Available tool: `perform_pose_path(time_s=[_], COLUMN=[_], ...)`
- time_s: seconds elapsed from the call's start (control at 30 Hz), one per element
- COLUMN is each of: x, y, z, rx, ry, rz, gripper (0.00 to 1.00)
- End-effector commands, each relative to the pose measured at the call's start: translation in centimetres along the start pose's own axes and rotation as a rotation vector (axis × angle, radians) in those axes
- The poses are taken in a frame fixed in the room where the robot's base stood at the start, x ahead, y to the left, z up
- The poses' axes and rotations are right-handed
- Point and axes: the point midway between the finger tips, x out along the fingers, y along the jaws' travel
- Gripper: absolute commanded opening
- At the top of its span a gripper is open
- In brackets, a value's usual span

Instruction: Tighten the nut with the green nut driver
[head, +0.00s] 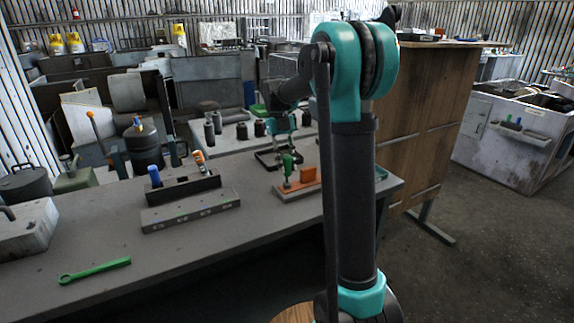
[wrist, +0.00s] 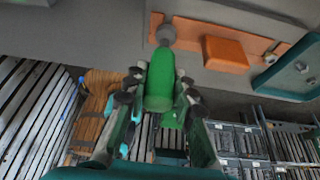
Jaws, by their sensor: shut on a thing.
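The green nut driver (head: 288,162) stands roughly upright at the left part of a small fixture plate (head: 300,187) on the table. My gripper (head: 280,152) is at the driver's handle. In the wrist view the green handle of the driver (wrist: 160,75) lies between the two fingers of my gripper (wrist: 160,88), which are shut on it. The driver's grey lower end (wrist: 166,36) points to the orange strip (wrist: 190,37) of the fixture.
An orange block (head: 308,174) stands right beside the driver. A dark rack (head: 184,187) with blue and orange handled tools and a grey bar (head: 190,210) are to the left. A green wrench (head: 95,270) lies at the front left. The table between is clear.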

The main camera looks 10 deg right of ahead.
Motion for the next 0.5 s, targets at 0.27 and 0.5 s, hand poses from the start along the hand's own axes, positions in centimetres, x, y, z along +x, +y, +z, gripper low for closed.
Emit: perform_pose_path(time_s=[0.27,0.5], x=[-0.9,-1.7], y=[0.0,0.0], z=[-0.4,-0.8], rx=[0.0,0.0], ry=[0.0,0.0], rz=[0.0,0.0], gripper=[0.0,0.0])
